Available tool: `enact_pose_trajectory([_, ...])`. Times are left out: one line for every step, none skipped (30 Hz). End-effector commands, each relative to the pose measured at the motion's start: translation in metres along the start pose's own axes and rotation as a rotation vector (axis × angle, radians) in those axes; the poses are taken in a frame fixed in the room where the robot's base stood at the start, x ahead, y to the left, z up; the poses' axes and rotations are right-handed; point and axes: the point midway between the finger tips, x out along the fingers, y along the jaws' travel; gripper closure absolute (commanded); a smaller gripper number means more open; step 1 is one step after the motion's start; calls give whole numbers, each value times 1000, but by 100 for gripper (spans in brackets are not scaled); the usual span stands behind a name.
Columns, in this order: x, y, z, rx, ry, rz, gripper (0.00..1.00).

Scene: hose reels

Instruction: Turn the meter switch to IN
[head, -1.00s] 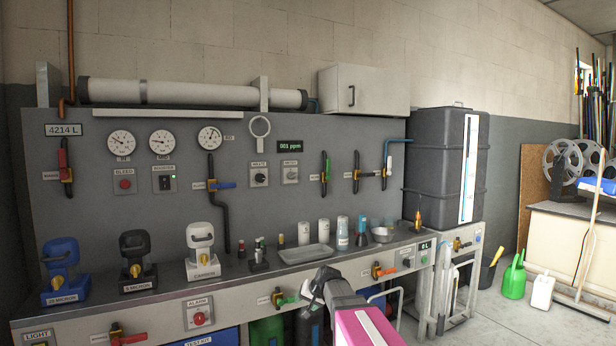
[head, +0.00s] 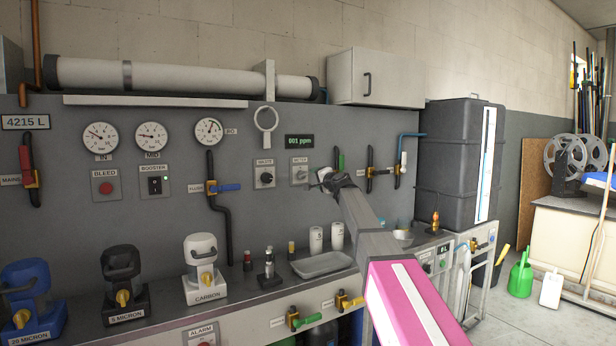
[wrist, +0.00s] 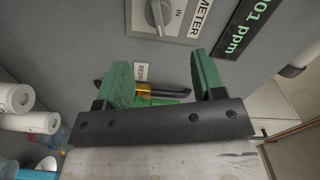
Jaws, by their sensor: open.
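The meter switch (head: 300,174) is a grey rotary knob on a light plate labelled METER, on the grey wall panel below the "001 ppm" display (head: 299,141). In the wrist view the meter switch (wrist: 158,14) is at the top, cut off by the frame edge, with the word IN beside it. My gripper (head: 322,178) is just right of the plate in the head view. In the wrist view my gripper (wrist: 165,78) has its two green fingers apart with nothing held between them, and the knob lies beyond them. I cannot tell how far the fingertips are from the panel.
Another knob labelled WASTE (head: 265,178) sits left of the meter switch. A green-handled valve (wrist: 165,98) shows between my fingers, further back. The counter below holds a tray (head: 322,264), white cups (head: 316,238) and filter housings (head: 203,266).

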Motion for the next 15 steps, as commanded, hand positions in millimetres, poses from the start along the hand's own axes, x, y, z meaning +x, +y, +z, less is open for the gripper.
enact_pose_trajectory([5,0,0,-1,-1,1,37])
enact_pose_trajectory([8,0,0,-1,-1,1,37])
enact_pose_trajectory([13,0,0,-1,-1,1,37])
enact_pose_trajectory([16,0,0,-1,-2,1,37])
enact_pose_trajectory([21,0,0,-2,-2,1,37])
enact_pose_trajectory([27,0,0,-2,-3,1,37])
enact_pose_trajectory([32,0,0,-2,-3,1,37])
enact_pose_trajectory([37,0,0,-2,-3,1,37])
enact_pose_trajectory([44,0,0,-2,-3,1,37])
enact_pose_trajectory([49,0,-1,-2,-3,2,37])
enact_pose_trajectory([55,0,-1,-3,-3,2,37])
enact_pose_trajectory([62,0,-1,-3,-2,2,37])
enact_pose_trajectory([68,0,-1,-3,-2,2,37])
enact_pose_trajectory([73,1,-1,-3,-2,2,37])
enact_pose_trajectory([80,1,-1,-3,-2,2,37])
